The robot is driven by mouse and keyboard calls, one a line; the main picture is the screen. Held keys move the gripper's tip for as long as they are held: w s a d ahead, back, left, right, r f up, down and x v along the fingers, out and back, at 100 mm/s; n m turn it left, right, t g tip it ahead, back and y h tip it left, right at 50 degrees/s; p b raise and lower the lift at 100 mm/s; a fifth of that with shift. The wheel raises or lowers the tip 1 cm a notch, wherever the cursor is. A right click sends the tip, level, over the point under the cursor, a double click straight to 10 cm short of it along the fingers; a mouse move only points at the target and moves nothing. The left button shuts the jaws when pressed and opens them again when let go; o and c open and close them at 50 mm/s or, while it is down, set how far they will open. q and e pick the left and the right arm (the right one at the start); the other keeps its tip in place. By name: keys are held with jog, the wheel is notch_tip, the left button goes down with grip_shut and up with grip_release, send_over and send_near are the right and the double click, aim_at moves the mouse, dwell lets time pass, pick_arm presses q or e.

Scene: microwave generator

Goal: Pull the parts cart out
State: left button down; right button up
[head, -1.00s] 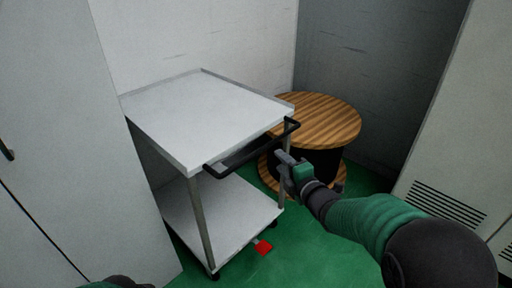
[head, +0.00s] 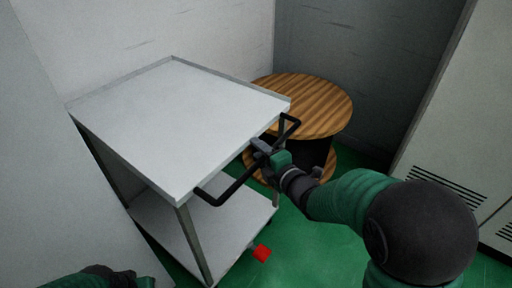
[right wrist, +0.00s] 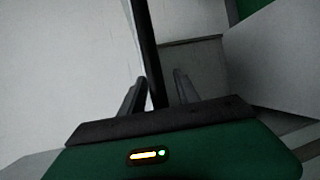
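The parts cart (head: 180,115) is a grey-white two-shelf trolley in the middle left of the head view, with a black bar handle (head: 233,188) along its near right side. My right gripper (head: 262,148) is at the handle, towards its far end. In the right wrist view the black bar (right wrist: 148,50) runs between its two fingers (right wrist: 158,92), with a gap visible on the right side, so the gripper is open around the bar. My left arm shows only at the bottom left edge of the head view; its gripper (head: 143,282) is mostly cut off.
A wooden cable reel (head: 315,105) stands close behind the cart's right end. A red pedal (head: 262,254) sticks out low at the cart. A grey cabinet (head: 450,130) with vents is at right, a pale panel (head: 40,170) at left. Green floor (head: 320,250) is clear in front.

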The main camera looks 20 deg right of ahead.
jog(key=shift+c, duration=0.4)
jog(key=shift+d+f, duration=0.1)
jog(key=c, duration=0.7)
grip_shut()
jog(key=shift+s+f, duration=0.1)
jog(key=shift+f, duration=0.15)
